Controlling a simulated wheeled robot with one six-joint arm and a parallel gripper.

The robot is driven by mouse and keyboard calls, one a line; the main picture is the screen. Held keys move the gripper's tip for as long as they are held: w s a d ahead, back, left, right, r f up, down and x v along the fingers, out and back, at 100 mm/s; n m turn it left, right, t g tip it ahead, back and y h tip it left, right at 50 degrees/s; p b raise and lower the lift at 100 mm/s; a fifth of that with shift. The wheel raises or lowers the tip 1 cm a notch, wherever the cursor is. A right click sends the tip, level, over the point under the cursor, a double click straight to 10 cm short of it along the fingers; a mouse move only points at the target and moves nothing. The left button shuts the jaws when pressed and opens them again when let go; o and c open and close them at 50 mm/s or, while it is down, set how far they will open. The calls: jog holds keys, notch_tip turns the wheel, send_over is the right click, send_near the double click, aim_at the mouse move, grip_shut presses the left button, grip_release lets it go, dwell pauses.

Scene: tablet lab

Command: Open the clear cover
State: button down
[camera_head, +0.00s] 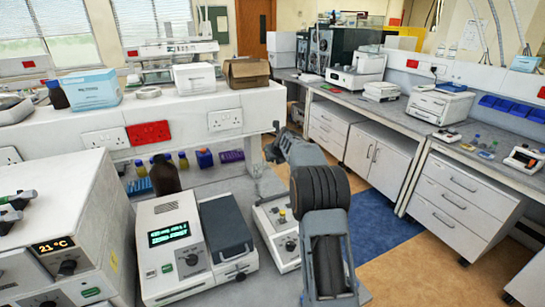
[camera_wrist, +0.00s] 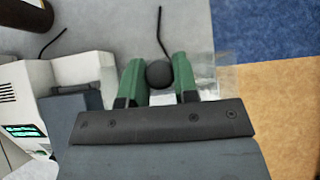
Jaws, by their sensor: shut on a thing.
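In the wrist view, my gripper (camera_wrist: 157,66) has its two green fingers on either side of a round black knob (camera_wrist: 158,75), and it is shut on that knob. A see-through panel, which looks like the clear cover (camera_wrist: 226,80), shows beside and behind the fingers. Its hinge and most of its outline are hidden by my gripper. In the head view, my arm blocks the sight of the gripper, and I cannot make out the cover there.
A device with a green display (camera_head: 170,236) and a dark lid stands left of my arm. A unit with a dial (camera_head: 278,232) is close by, partly behind the arm. A white box with a temperature display (camera_head: 70,240) stands at far left. Blue and tan floor lies to the right.

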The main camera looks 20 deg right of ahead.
jog(key=shift+s+f, duration=0.1)
jog(key=shift+f, duration=0.45)
jog(key=c, duration=0.9)
grip_release()
jog(key=shift+o, duration=0.2)
jog(key=shift+s+r, duration=0.1)
jog(key=b+v, duration=0.3)
jog(key=v, duration=1.1)
jog(key=shift+w+r, duration=0.25)
jog(key=shift+r, duration=0.05)
jog(key=shift+d, duration=0.1)
